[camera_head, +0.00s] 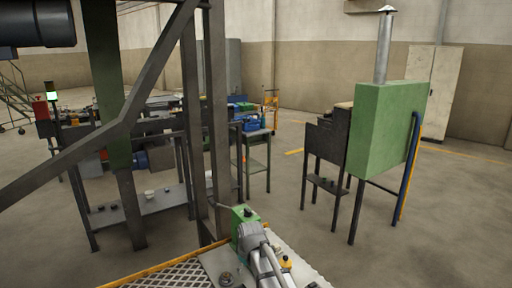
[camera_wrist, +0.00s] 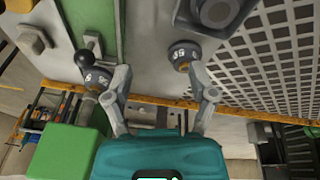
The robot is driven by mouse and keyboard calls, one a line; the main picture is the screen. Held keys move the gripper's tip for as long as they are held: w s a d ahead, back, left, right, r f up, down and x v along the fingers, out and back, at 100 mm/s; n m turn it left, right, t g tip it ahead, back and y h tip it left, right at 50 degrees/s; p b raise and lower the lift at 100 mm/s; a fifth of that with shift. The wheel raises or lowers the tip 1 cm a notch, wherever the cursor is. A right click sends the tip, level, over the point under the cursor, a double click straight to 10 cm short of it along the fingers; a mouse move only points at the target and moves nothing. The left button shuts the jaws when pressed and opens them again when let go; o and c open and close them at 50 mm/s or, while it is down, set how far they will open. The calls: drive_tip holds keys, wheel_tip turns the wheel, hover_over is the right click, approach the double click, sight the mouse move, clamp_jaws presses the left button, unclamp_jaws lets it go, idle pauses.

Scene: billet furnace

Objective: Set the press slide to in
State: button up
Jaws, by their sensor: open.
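The wrist view shows my gripper (camera_wrist: 140,65) open, its two grey fingers spread wide with nothing between them. A black ball knob (camera_wrist: 85,58) on a short grey stem is close beside the left fingertip; I cannot tell whether they touch. The knob is next to a green strip (camera_wrist: 95,18) on a pale panel (camera_wrist: 145,25). Nothing is labelled as the press slide, and I cannot tell whether this knob belongs to it or whether it is in or out. In the head view my grey arm reaches a small green block (camera_head: 240,226), and my fingers are not clear there.
A perforated metal plate (camera_wrist: 285,50) with an orange edge lies to the right in the wrist view. Dark steel posts (camera_head: 218,110) stand close to my arm in the head view. A green cabinet (camera_head: 380,130) with a chimney stands right. Open floor lies between.

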drive_tip(key=s+d+r+m+g+h+p, duration=0.1)
drive_tip(key=s+d+r+m+g+p, duration=0.1)
drive_tip(key=s+d+m, duration=0.7)
drive_tip(key=s+d+r+p, duration=0.1)
drive_tip(key=s+d, duration=0.7)
drive_tip(key=d, duration=0.4)
drive_tip(key=shift+s+d+r+m, duration=0.15)
drive_tip(key=shift+d+r+m, duration=0.05)
drive_tip(key=shift+m, duration=0.2)
